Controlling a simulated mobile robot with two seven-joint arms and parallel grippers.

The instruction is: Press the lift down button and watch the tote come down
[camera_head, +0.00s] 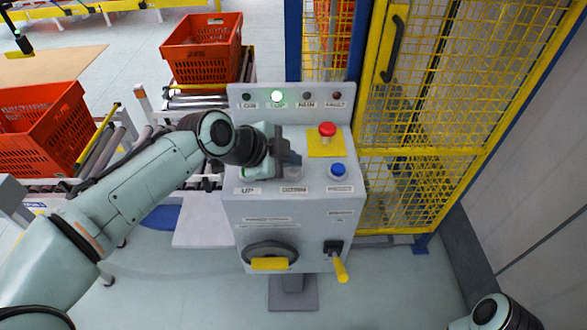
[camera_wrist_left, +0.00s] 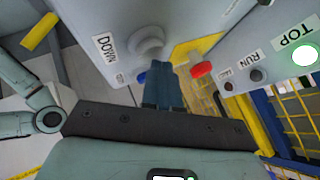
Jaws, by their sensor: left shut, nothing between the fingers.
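The grey control console (camera_head: 255,215) stands in the middle of the head view. Its button labelled DOWN (camera_wrist_left: 148,42) is pale and round in the left wrist view; in the head view my gripper mostly covers it. My left gripper (camera_head: 292,160) is shut and empty over the button row. Its fingertips (camera_wrist_left: 165,68) appear beside the DOWN button; I cannot tell whether they touch the console. The green TOP lamp (camera_head: 277,96) is lit. An orange shape, perhaps a tote (camera_head: 335,35), shows behind the yellow mesh. My right gripper is out of view.
A red emergency stop (camera_head: 327,130) and a blue button (camera_head: 338,170) sit right of my gripper. Yellow mesh fencing (camera_head: 430,110) stands at right. Orange totes (camera_head: 202,50) rest on roller conveyors at left.

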